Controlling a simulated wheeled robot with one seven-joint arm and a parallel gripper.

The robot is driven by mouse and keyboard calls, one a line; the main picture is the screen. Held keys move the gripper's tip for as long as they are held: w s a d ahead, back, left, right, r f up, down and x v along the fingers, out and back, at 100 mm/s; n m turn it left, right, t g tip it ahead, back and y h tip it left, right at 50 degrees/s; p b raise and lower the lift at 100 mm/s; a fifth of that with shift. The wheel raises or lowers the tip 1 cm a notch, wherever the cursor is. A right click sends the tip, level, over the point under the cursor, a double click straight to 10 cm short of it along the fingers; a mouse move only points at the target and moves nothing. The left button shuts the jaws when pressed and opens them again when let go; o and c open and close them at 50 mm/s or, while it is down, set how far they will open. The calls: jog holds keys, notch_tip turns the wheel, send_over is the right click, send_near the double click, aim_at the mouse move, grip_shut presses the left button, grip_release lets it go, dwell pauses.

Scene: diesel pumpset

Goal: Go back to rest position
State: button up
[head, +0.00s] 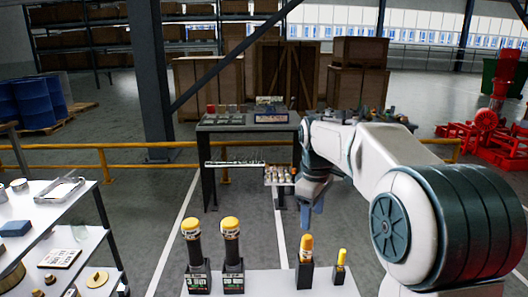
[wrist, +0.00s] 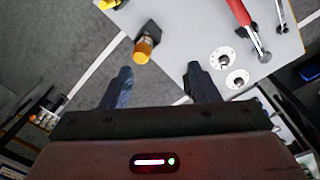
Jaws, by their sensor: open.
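My gripper (head: 312,210) hangs from the raised arm, right of centre in the head view, fingers pointing down. In the wrist view its two fingers (wrist: 159,75) are spread apart with nothing between them. Beyond the fingertips is the edge of a light grey table (wrist: 175,22), with a yellow-topped item (wrist: 145,46) in a black holder.
In the head view, a light table (head: 270,285) in front bears yellow-topped black cylinders (head: 232,245) and smaller yellow-topped items (head: 306,252). White shelves (head: 75,215) stand left. Red machinery (head: 485,130) stands far right.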

jog(key=s+f+m, duration=0.2)
jog(key=s+m, duration=0.1)
jog(key=s, duration=0.5)
jog(key=s+f+m+t, duration=0.1)
jog(key=s+f+m, duration=0.2)
jog(key=s, duration=0.5)
jog(key=s+f+m+t, duration=0.1)
jog(key=s+f+m, duration=0.2)
jog(key=s, duration=0.5)
jog(key=shift+d+m, duration=0.3)
jog(key=shift+m, duration=0.5)
jog(key=shift+s, duration=0.1)
jog(key=c, duration=0.4)
jog(key=shift+d, duration=0.1)
